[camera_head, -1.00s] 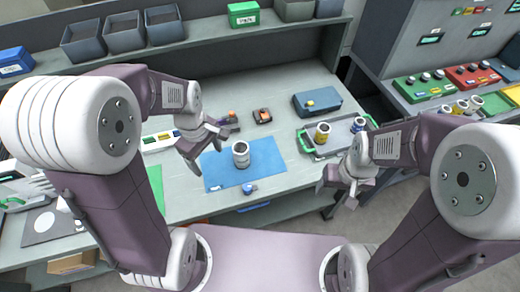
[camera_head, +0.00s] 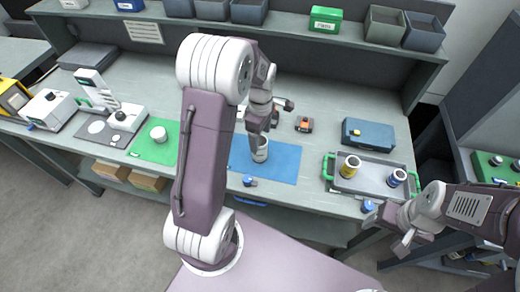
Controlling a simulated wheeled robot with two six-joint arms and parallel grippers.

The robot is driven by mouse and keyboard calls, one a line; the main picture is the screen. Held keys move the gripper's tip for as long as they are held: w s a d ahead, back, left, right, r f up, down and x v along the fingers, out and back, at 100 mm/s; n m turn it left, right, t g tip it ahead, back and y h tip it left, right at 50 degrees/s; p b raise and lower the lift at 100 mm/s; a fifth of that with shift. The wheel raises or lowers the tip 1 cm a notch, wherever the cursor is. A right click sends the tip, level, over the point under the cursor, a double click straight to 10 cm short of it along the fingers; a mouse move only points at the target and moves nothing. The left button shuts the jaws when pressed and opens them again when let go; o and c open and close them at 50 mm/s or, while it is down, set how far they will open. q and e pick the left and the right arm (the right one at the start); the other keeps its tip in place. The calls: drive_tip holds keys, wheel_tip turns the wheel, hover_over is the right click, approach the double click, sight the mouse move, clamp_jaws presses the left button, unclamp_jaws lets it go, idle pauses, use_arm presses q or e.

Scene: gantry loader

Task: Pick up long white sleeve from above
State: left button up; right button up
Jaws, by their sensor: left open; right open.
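The long white sleeve (camera_head: 261,151) stands upright on the blue mat (camera_head: 285,163) on the bench, seen in the head view. My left gripper (camera_head: 262,130) points down over the sleeve's top, with its jaws open. The gripper and my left arm hide part of the sleeve's upper end, so I cannot tell whether the fingers touch it. My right gripper (camera_head: 403,236) is open and empty, off the bench's front edge at the right.
A grey tray (camera_head: 376,178) with green handles holds a yellow and a blue-white cylinder. A blue case (camera_head: 368,134) lies behind it. A short white cylinder (camera_head: 158,134) stands on the green mat (camera_head: 150,150).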

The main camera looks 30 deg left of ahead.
use_arm(q)
drive_tip(key=shift+w+d+f, duration=0.15)
drive_tip(key=shift+d+f, duration=0.2)
drive_tip(key=shift+f, duration=0.35)
drive_tip(key=f, duration=0.3)
drive_tip(key=s+a+f, duration=0.1)
drive_tip(key=shift+f, duration=0.3)
drive_tip(key=shift+w+d+f, duration=0.1)
drive_tip(key=shift+w+f, duration=0.1)
drive_tip(key=shift+f, duration=0.1)
clamp_jaws()
